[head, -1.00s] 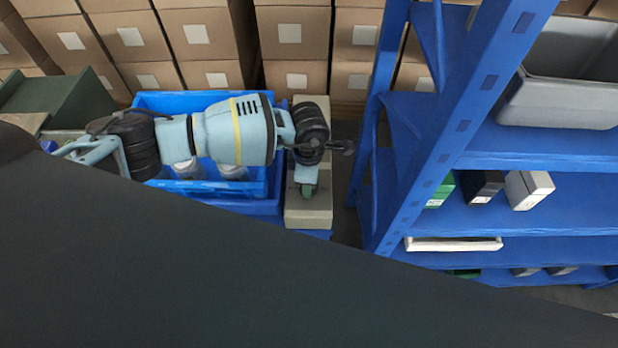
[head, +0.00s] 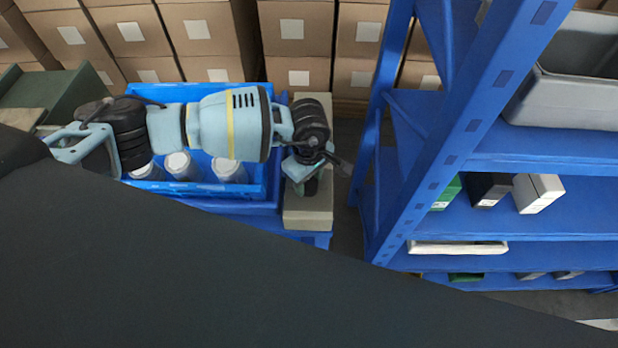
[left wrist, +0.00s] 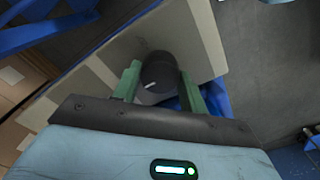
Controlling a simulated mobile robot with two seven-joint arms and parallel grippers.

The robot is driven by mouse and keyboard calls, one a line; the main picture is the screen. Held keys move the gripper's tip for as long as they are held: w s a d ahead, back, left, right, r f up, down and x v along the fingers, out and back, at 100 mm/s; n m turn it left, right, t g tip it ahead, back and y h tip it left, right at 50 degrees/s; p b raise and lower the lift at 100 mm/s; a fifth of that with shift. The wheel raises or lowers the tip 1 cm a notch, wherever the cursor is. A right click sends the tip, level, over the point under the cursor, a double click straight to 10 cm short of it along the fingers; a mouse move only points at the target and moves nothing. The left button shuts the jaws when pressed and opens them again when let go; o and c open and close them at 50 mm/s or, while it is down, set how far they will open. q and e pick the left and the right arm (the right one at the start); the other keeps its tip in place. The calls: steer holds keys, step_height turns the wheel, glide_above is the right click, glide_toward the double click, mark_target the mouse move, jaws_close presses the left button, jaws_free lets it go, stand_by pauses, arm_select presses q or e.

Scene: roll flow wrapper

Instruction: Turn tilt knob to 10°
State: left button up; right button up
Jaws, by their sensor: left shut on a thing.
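The tilt knob (left wrist: 158,72) is dark and round with a short white pointer line. It stands on a beige-grey panel (left wrist: 100,65) in the left wrist view. My left gripper (left wrist: 159,86) has its green fingers on either side of the knob and is shut on it. In the head view my left gripper (head: 311,186) is over the beige unit (head: 307,216), and my wrist hides the knob there. The white line points left and slightly down in the wrist view. I cannot read any degree scale. My right gripper is not in view.
A blue crate (head: 258,188) with white-capped containers (head: 228,170) lies under my left arm. A blue shelf rack (head: 430,150) with boxes and a grey bin (head: 570,85) stands close on the right. Stacked cartons (head: 215,40) line the back.

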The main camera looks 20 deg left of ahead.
mark_target(309, 182)
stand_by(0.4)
arm_select(q)
steer(key=o, duration=1)
steer(key=shift+r, duration=0.1)
step_height(309, 182, up, 7)
steer(key=shift+f, duration=0.15)
steer(key=shift+r, duration=0.5)
